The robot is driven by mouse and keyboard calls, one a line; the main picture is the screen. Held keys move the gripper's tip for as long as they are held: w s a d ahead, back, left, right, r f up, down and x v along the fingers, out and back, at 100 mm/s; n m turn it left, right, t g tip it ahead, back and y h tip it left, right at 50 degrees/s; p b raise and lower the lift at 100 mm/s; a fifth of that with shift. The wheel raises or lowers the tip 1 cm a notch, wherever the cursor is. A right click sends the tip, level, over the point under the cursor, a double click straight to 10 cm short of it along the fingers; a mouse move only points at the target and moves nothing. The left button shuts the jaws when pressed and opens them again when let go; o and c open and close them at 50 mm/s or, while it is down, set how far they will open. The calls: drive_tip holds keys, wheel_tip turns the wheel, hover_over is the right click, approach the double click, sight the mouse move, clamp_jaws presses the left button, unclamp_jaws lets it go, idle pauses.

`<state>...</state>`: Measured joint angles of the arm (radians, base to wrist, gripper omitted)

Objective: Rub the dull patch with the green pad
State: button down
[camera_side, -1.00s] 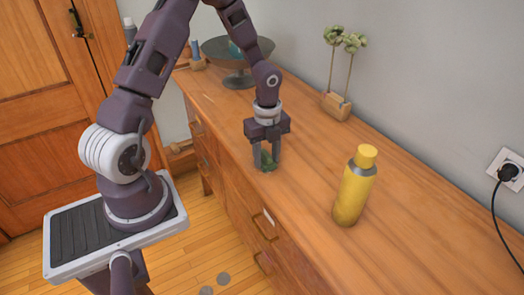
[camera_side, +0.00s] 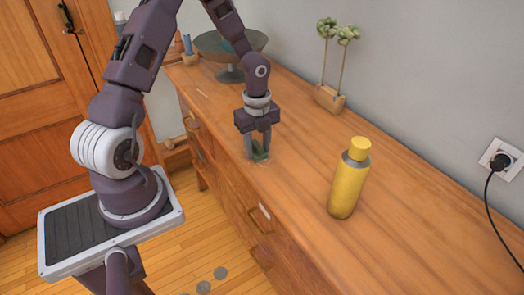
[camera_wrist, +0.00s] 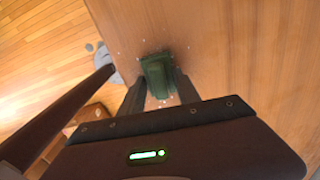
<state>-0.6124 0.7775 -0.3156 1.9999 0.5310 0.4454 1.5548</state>
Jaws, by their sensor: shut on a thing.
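My gripper (camera_side: 258,153) is shut on the green pad (camera_wrist: 156,76), a small dark green block between its two fingers. In the side view, the pad is low at the dresser top, near its front edge, and looks in contact with the wood; the wrist view does not settle this. A faint paler area (camera_side: 264,163) shows on the wood around the pad's base, partly hidden by pad and fingers. It may be the dull patch, but its outline is unclear. Small pale specks lie around the pad in the wrist view.
A yellow bottle (camera_side: 349,180) stands on the dresser top (camera_side: 400,215) to the right. A wooden holder (camera_side: 329,98) with green sprigs and a dark footed bowl (camera_side: 229,45) stand further back. The front edge drops to the floor.

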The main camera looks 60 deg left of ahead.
sight(267, 165)
drive_tip(key=shift+a, duration=1.5)
drive_tip(key=shift+d, duration=3.9)
drive_tip(key=shift+r, duration=0.1)
wheel_tip(267, 165, up, 6)
drive_tip(key=shift+f, duration=0.1)
drive_tip(key=c, duration=1.4)
unclamp_jaws()
clamp_jaws()
